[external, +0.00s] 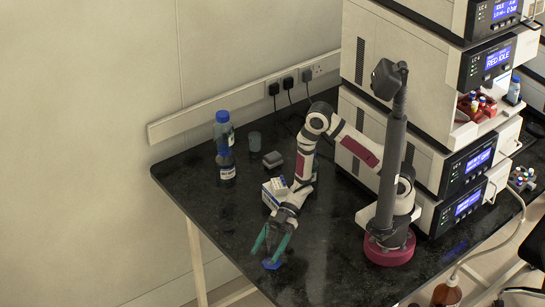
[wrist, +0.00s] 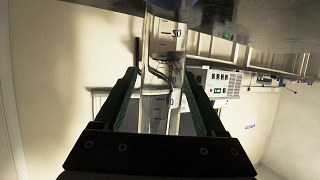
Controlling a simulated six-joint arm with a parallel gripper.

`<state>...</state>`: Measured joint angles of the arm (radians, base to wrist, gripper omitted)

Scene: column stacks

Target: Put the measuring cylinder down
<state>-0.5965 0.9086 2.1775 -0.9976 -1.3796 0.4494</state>
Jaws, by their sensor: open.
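The clear measuring cylinder (wrist: 165,60) with blue graduation marks stands between the two fingers of my gripper (wrist: 160,78) in the wrist view. My gripper is open, with a finger on either side of the cylinder. In the external view my gripper (external: 270,247) is low over the dark bench, near its left edge. The cylinder's blue base (external: 271,265) shows just below the green fingers and appears to rest on the bench top. The clear tube is hard to make out there. I cannot tell whether either finger still touches it.
A white box (external: 274,194) lies close behind my gripper. Blue-capped bottles (external: 226,166), a small beaker (external: 254,141) and a grey block (external: 272,159) stand farther back. Tall instrument stacks (external: 420,120) fill the right.

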